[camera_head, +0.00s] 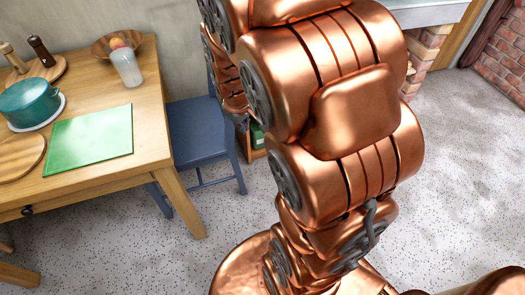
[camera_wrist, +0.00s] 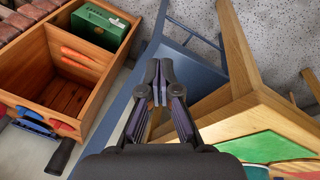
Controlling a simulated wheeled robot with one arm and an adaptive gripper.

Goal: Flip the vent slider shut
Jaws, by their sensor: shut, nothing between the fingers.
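My gripper (camera_wrist: 158,97) is shut and empty in the wrist view, its two dark fingertips together. It hangs over the blue chair (camera_wrist: 125,95), apart from the wooden box at the left. I cannot make out a vent slider for certain in either view. In the head view my copper arm fills the middle and hides much of what lies behind it; I cannot pick out the gripper clearly there.
The open wooden box (camera_wrist: 118,91) holds a green box (camera_wrist: 100,25); a black handle (camera_wrist: 62,155) and blue and red items lie near it. The wooden table (camera_head: 150,100) bears a green mat (camera_head: 90,138) and teal pot (camera_head: 28,102). The blue chair (camera_head: 205,135) stands beside it. Speckled floor is free at right.

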